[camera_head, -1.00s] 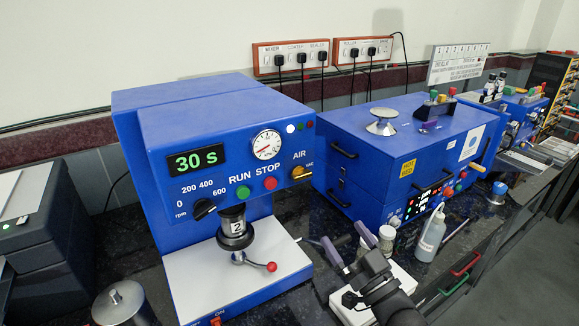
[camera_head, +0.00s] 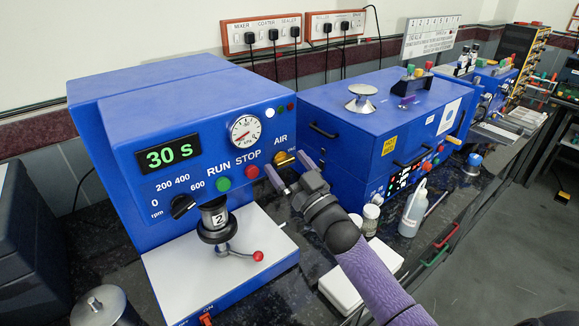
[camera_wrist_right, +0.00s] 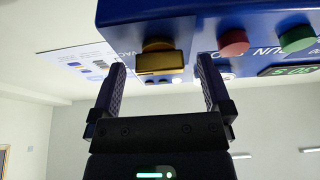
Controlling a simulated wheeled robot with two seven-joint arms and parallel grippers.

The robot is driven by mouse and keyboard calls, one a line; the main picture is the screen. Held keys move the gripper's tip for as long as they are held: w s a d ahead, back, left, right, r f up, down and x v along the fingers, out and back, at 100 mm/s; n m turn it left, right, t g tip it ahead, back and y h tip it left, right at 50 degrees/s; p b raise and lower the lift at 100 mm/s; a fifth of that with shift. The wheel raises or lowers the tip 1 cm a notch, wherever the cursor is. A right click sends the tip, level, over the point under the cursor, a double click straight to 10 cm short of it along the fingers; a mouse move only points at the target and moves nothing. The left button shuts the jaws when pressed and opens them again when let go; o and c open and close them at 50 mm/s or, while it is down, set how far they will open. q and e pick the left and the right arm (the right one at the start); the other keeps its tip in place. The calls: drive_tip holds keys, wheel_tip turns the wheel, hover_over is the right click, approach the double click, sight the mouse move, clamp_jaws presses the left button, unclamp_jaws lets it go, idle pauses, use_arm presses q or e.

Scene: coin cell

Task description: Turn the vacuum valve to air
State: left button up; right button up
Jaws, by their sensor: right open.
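The vacuum valve (camera_head: 280,157) is a yellow-gold knob on the front of the blue mixer (camera_head: 190,135), below the AIR label and beside the VAC label. Its handle appears to point right, towards VAC, though my gripper partly covers that area. My right gripper (camera_head: 284,162) is open and empty, in front of the valve. In the right wrist view the gold knob (camera_wrist_right: 160,63) shows between the two open fingertips, apart from both. The dial gauge (camera_head: 245,131) sits left of the valve. My left gripper is not in view.
The red STOP button (camera_head: 252,172) and green RUN button (camera_head: 223,184) sit close left of the valve. A second blue machine (camera_head: 350,120) stands at right.

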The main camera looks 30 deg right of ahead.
drive_tip(key=c, duration=1.3)
drive_tip(key=shift+n+y, duration=0.4)
drive_tip(key=shift+n, duration=0.1)
drive_tip(key=n+y, duration=0.1)
drive_tip(key=n, duration=0.1)
drive_tip(key=n+g+y, duration=0.1)
drive_tip(key=n, duration=0.2)
drive_tip(key=shift+d+y, duration=0.1)
drive_tip(key=shift+y, duration=0.2)
drive_tip(key=n+g+y, duration=0.1)
drive_tip(key=n, duration=0.2)
drive_tip(key=n+y, duration=0.1)
drive_tip(key=n, duration=0.2)
drive_tip(key=shift+r+n+g+y, duration=0.1)
drive_tip(key=shift+n+g+y, duration=0.2)
drive_tip(key=shift+g, duration=0.1)
drive_tip(key=n+g, duration=0.1)
drive_tip(key=n, duration=0.2)
drive_tip(key=n+g+y+p, duration=0.1)
drive_tip(key=n, duration=0.2)
drive_tip(key=shift+d+r, duration=0.1)
drive_tip(key=shift+n+g+p, duration=0.85)
drive_tip(key=shift+n+g, duration=0.05)
drive_tip(key=shift+n, duration=1)
